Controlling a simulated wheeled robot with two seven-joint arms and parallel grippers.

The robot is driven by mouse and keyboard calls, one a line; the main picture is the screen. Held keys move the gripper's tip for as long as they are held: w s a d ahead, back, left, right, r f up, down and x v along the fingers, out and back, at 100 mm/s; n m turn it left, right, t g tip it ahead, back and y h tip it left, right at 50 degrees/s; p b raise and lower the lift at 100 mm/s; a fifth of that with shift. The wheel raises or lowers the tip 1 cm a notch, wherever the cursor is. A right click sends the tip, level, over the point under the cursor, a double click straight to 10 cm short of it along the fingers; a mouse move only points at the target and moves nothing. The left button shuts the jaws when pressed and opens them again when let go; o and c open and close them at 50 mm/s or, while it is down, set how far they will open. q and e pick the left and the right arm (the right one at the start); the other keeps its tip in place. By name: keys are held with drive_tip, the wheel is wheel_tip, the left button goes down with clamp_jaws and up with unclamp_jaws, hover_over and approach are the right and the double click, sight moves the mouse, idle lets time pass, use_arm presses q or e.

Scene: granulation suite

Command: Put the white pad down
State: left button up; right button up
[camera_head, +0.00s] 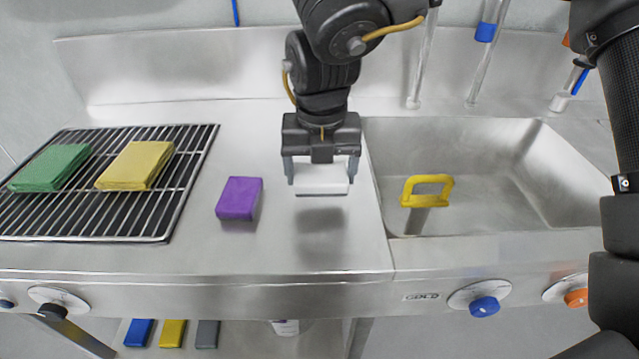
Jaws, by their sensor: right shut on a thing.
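The white pad (321,179) is held between the fingers of my right gripper (321,172). It hangs level a little above the steel counter (290,245), and its shadow falls on the counter below it. The gripper points down, between the purple pad and the sink, and is shut on the white pad. My left gripper is not in view.
A purple pad (239,198) lies left of the white pad. A wire rack (85,227) holds a green cloth (52,167) and a yellow cloth (137,165). The sink (470,160) on the right has a yellow handle (427,190) near its front. Counter below the gripper is clear.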

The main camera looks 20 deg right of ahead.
sight(319, 186)
drive_tip(key=shift+w+a+f, duration=0.1)
drive_tip(key=shift+w+f, duration=0.1)
drive_tip(key=shift+f, duration=0.65)
drive_tip(key=shift+w+f, duration=0.15)
drive_tip(key=shift+f, duration=1)
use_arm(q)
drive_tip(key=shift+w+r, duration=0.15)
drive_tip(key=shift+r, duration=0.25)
